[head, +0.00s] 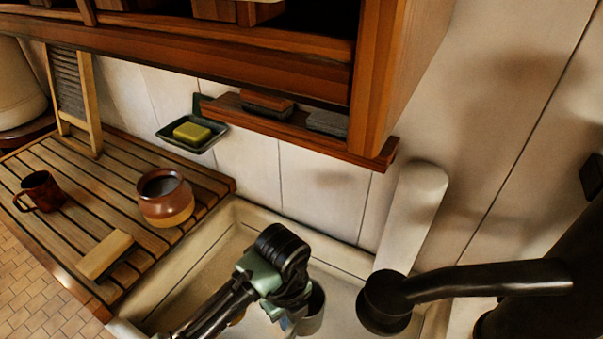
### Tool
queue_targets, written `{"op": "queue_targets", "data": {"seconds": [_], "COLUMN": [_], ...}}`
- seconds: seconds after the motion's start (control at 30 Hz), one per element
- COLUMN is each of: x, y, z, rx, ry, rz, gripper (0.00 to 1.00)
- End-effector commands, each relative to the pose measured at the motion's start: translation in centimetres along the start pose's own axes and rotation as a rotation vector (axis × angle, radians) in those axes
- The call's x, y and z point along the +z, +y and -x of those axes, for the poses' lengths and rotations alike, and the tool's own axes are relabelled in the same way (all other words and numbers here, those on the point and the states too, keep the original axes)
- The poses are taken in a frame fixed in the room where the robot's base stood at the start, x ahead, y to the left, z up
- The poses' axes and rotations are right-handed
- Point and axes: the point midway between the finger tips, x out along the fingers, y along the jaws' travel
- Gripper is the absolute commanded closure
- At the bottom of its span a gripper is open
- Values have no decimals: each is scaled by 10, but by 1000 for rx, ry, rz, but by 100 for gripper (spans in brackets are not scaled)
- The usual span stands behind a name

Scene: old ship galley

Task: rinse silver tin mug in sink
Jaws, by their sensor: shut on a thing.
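The silver tin mug (313,312) is low inside the pale sink (215,245), partly hidden behind my gripper (290,325). My gripper reaches down into the sink and is shut on the mug; its fingertips are mostly hidden by the wrist and the frame's lower edge. Only the mug's grey side and part of its rim show. The dark tap (480,283) comes in from the right, its round end (386,300) to the right of the mug. I cannot tell whether water is running.
A slatted wooden drainboard (110,185) at left holds a dark brown mug (41,191), a brown pot (165,197) and a wooden block (105,254). A soap dish (192,134) and a wooden shelf (290,128) are on the wall. A wooden cabinet (300,65) overhangs the back.

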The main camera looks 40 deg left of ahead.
Motion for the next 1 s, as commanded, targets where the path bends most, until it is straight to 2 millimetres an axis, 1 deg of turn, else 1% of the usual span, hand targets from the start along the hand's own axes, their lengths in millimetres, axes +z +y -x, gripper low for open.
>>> {"op": "queue_targets", "data": {"seconds": [0.2,0.3,0.7,1.0], "x": [0,0,0,0], "y": [0,0,0,0], "z": [0,4,40,40], "rx": [-1,-1,-1,-1], "ry": [0,0,0,0], "rz": [0,0,-1,0], "gripper": [100,100,100,100]}}
